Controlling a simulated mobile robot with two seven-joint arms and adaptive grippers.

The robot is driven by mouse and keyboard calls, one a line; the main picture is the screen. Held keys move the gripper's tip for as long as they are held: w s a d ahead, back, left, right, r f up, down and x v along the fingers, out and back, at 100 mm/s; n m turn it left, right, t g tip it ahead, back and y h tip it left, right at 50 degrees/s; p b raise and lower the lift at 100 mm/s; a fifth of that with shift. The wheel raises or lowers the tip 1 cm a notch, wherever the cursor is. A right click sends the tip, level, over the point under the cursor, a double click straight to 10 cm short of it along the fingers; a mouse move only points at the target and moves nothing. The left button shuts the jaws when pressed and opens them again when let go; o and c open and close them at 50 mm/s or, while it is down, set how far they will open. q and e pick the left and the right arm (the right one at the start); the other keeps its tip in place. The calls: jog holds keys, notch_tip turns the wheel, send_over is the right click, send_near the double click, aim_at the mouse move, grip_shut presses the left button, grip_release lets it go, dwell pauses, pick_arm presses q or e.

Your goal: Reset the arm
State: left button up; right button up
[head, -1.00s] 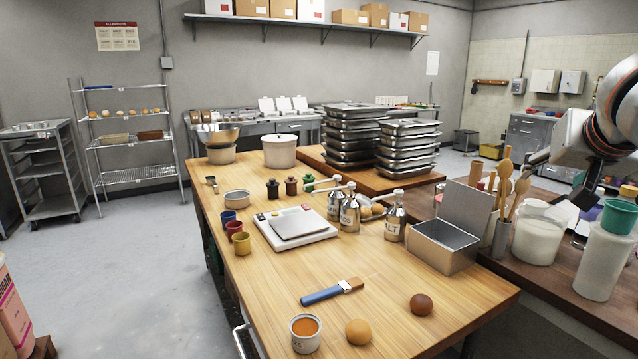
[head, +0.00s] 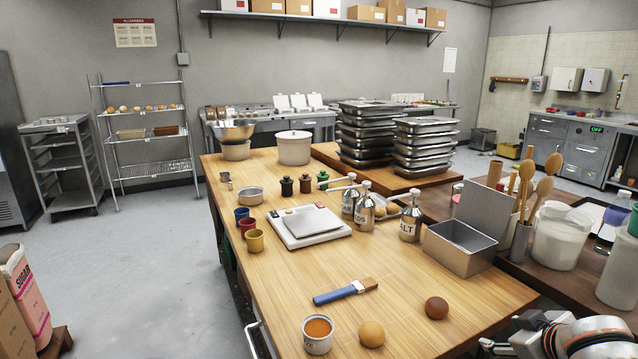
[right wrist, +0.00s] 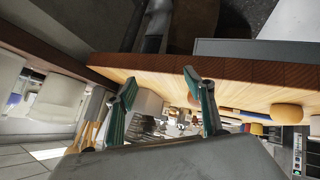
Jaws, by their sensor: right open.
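My right gripper (head: 492,345) is low at the bottom right of the head view, beside the front right corner of the wooden table (head: 290,290). Its arm is partly cut off by the frame. In the right wrist view the two green-padded fingers of the gripper (right wrist: 158,88) stand apart with nothing held between them. The table's dark edge (right wrist: 200,72) runs just beyond the fingers, in a strongly tilted picture. My left gripper is in neither current view.
Near the gripper are a dark brown ball (head: 436,308), a tan ball (head: 371,334), a cup of orange filling (head: 318,334) and a blue-handled brush (head: 345,291). An open metal tin (head: 460,249) stands further back. Floor at left (head: 150,270) is clear.

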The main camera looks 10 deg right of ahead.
jog(key=s+a+f+n+g+h, duration=0.1)
jog(key=s+a+f+n, duration=0.1)
jog(key=s+a+f, duration=0.45)
jog(key=s+a+f+n+g+h, duration=0.15)
jog(key=s+a+f, duration=0.25)
jog(key=s+f, duration=0.55)
jog(key=a+f+m+t+y, duration=0.2)
jog(key=a+f+y, duration=0.5)
jog(key=a+f, duration=0.6)
jog(key=a+t, duration=0.1)
jog(key=a, duration=0.2)
jog(key=shift+w+t, duration=0.25)
jog(key=shift+t, duration=0.1)
pick_arm(q)
jog(key=c, duration=0.7)
pick_arm(e)
jog(key=shift+a+m+y, duration=0.1)
jog(key=shift+m+y, duration=0.15)
jog(key=c, duration=0.7)
pick_arm(q)
jog(key=shift+s+d, duration=0.1)
